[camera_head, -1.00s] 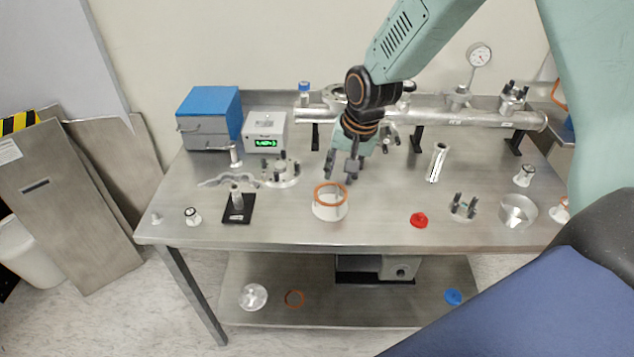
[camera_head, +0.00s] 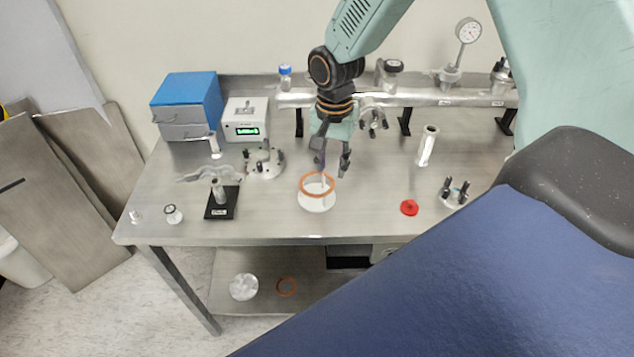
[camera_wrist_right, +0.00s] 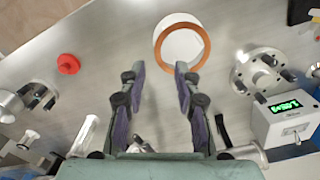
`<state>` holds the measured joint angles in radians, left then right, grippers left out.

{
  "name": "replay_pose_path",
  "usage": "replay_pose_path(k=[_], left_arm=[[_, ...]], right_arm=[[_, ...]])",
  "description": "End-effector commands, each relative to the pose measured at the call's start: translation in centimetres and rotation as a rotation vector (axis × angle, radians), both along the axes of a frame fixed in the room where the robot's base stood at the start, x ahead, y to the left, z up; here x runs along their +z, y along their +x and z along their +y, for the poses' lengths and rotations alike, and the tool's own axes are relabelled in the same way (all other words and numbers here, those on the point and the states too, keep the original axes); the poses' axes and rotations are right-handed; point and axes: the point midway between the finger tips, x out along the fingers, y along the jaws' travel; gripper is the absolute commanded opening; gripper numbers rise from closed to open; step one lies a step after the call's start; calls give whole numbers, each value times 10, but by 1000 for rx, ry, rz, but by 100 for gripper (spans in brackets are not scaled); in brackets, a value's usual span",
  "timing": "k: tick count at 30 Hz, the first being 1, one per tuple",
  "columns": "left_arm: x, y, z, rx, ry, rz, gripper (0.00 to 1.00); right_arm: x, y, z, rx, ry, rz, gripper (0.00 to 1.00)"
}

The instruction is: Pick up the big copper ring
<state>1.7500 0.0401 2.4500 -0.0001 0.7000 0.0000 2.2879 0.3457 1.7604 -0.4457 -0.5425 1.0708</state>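The big copper ring (camera_head: 302,185) lies on top of a short white cylinder (camera_head: 318,205) near the front middle of the metal table. In the right wrist view the ring (camera_wrist_right: 207,46) shows as a full circle, with the white cylinder (camera_wrist_right: 181,45) seen through it. My right gripper (camera_head: 331,169) is just above and behind the ring, pointing down. In the wrist view its two fingers (camera_wrist_right: 157,72) are spread, with only bare table between them. My left gripper is not in view.
A black-based post (camera_head: 221,207), a flange with pins (camera_head: 264,167) and a red cap (camera_head: 409,208) stand around the ring. A steel pipe (camera_head: 432,97) runs along the back. A smaller copper ring (camera_head: 278,287) lies on the lower shelf. Bare table surrounds the cylinder.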

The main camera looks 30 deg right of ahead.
Motion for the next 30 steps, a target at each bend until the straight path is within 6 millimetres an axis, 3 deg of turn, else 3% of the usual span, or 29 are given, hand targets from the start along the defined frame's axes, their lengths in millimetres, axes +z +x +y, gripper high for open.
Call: replay_pose_path(k=[10, 30], left_arm=[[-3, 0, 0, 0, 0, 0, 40], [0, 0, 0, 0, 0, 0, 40]], right_arm=[[-46, -2, -2, 5, -1, 0, 32], [-51, -1, -2, 4, -1, 1, 32]])
